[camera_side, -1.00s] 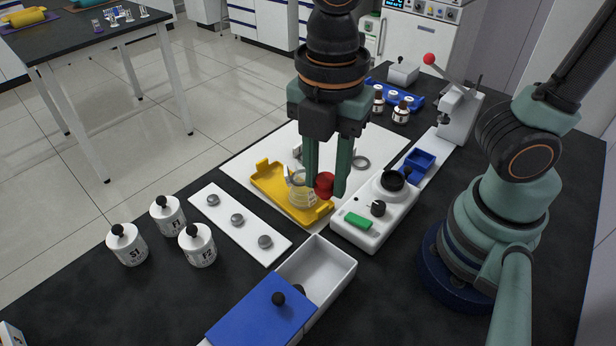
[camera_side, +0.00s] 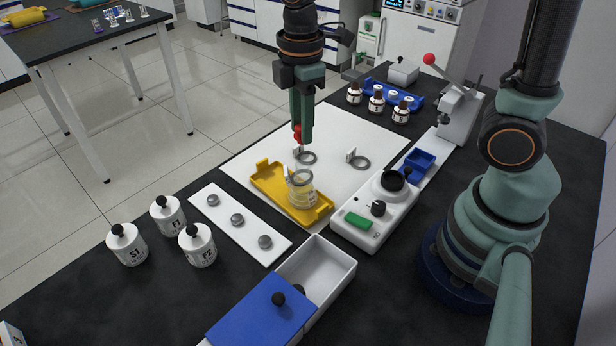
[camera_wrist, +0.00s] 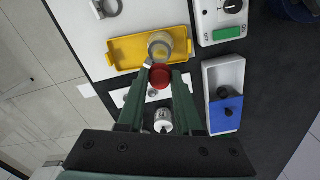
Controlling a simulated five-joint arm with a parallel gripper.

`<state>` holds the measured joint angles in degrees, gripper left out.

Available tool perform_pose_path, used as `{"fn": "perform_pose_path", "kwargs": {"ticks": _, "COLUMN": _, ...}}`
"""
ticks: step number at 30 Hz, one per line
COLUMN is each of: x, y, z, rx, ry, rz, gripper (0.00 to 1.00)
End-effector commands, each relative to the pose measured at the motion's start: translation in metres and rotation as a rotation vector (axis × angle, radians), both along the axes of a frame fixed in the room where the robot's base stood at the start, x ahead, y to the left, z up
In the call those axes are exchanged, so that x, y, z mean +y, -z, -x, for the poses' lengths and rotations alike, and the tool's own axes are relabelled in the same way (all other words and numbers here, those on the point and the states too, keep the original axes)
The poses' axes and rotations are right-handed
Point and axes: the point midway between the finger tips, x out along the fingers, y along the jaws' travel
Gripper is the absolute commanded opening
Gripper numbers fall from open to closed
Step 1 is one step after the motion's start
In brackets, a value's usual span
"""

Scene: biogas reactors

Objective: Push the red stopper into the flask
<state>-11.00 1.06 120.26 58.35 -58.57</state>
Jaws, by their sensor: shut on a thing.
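My gripper (camera_side: 302,138) is shut on the red stopper (camera_side: 297,133), which shows between the fingertips in the wrist view (camera_wrist: 160,76). The clear glass flask (camera_side: 301,188) stands upright in the yellow tray (camera_side: 268,184). In the side view the stopper is held above and behind the flask, apart from it. In the wrist view the flask (camera_wrist: 160,45) appears just beyond the stopper. The fingers hide part of the stopper in the side view.
A white hotplate-like device (camera_side: 372,215) with a green switch stands right of the tray. A white box with a blue lid (camera_side: 262,312) is in front. White labelled jars (camera_side: 198,246) stand at the left. Rings (camera_side: 358,162) lie on the white board behind.

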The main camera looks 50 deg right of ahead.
Motion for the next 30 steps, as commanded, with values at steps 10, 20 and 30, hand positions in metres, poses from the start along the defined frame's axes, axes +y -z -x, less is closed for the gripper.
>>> {"fn": "perform_pose_path", "kwargs": {"ticks": 10, "x": 0.0, "y": 0.032, "z": 0.001, "rx": 0.003, "ry": -0.002, "rz": 0.001, "gripper": 0.0}}
{"fn": "perform_pose_path", "kwargs": {"ticks": 20, "x": 0.0, "y": 0.048, "z": 0.001, "rx": 0.001, "ry": -0.002, "rz": 0.001, "gripper": 0.0}}
{"fn": "perform_pose_path", "kwargs": {"ticks": 30, "x": 0.0, "y": 0.05, "z": 0.0, "rx": 0.0, "ry": -0.002, "rz": 0.0, "gripper": 0.0}}
